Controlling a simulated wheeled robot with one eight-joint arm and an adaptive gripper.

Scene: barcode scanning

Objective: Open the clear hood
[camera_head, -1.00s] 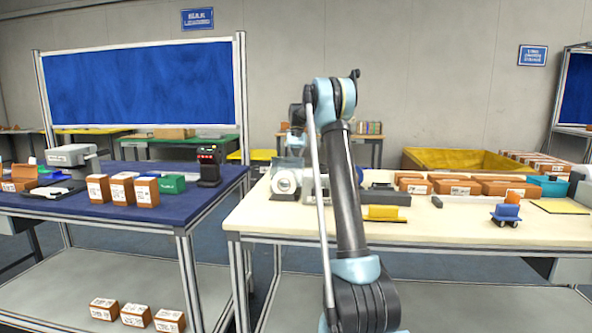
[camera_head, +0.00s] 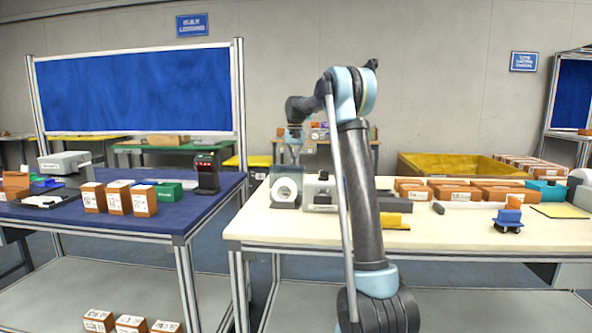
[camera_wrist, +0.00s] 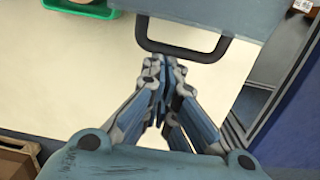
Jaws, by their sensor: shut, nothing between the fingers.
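The clear hood (camera_head: 276,184) stands at the left end of the cream table, with a white roll showing through it. In the wrist view a grey-blue panel (camera_wrist: 215,16), which looks like the hood, carries a dark U-shaped handle (camera_wrist: 210,54). My gripper (camera_wrist: 165,62) is shut and empty, its fingertips right at the handle's lower bar. I cannot tell whether they touch it. In the head view my gripper (camera_head: 294,137) is small and hangs just above the hood. How far the hood is raised is unclear.
A grey device (camera_head: 319,190) stands right beside the hood. Brown boxes (camera_head: 455,191), a yellow block (camera_head: 393,221) and a small blue cart (camera_head: 507,221) are further right on the cream table (camera_head: 290,228). A blue table (camera_head: 200,216) stands to the left across a gap.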

